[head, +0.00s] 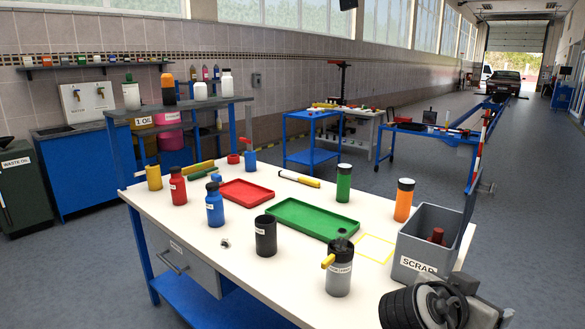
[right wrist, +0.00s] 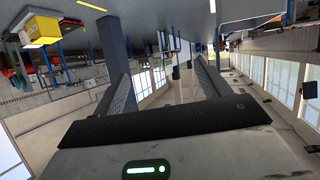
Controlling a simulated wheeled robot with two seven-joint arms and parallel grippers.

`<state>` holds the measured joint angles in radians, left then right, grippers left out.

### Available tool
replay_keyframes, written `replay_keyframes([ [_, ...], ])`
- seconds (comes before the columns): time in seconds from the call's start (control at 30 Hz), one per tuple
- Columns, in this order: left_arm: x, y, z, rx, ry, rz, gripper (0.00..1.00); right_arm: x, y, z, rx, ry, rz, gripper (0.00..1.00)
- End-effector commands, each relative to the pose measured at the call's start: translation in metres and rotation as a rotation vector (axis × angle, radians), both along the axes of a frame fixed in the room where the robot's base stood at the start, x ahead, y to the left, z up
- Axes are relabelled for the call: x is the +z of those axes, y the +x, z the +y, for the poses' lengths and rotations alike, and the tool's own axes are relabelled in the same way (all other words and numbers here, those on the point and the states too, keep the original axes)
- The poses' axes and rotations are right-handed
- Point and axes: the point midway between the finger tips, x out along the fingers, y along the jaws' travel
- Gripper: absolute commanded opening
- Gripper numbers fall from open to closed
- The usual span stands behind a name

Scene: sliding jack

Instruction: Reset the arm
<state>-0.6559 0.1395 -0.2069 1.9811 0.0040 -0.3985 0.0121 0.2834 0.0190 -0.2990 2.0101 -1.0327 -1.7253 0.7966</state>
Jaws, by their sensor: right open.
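My right gripper (right wrist: 160,68) shows in the right wrist view with its two dark fingers spread apart. Nothing is between them, and the room behind them appears upside down. In the head view, part of my right arm (head: 440,304) shows at the bottom right, near the front right corner of the white-topped workbench (head: 290,243). It is close to the grey SCRAP box (head: 405,247); I cannot tell the gap between them. The gripper's fingers cannot be made out in the head view. My left arm and gripper are not in view.
On the bench are a green tray (head: 328,236), a red tray (head: 229,203), a grey container (head: 339,281) with a yellow-handled tool, a black cup (head: 265,246), an orange bottle (head: 403,205) and several other bottles. A yellow outlined square (head: 376,247) on the bench is empty.

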Motion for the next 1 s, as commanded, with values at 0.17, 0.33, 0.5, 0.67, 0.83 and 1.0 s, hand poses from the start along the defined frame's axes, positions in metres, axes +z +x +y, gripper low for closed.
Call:
replay_keyframes([
  [0.17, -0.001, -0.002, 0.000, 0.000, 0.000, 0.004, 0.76, -0.052, 0.007, 0.013, 0.228, -0.025, 0.138, 0.76],
  [0.33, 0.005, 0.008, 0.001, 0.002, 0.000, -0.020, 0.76, -0.108, 0.003, 0.035, 0.469, -0.025, 0.247, 0.76],
  [0.5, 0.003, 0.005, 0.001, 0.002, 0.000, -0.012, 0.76, -0.180, -0.024, 0.070, 0.775, 0.010, 0.338, 0.76],
  [0.67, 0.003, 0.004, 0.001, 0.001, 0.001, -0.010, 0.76, -0.247, -0.088, 0.114, 1.092, 0.100, 0.332, 0.76],
  [0.83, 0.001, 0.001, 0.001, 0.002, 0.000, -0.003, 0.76, -0.269, -0.142, 0.136, 1.231, 0.168, 0.243, 0.76],
  [1.0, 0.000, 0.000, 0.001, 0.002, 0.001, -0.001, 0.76, -0.270, -0.157, 0.140, 1.255, 0.181, 0.201, 0.76],
])
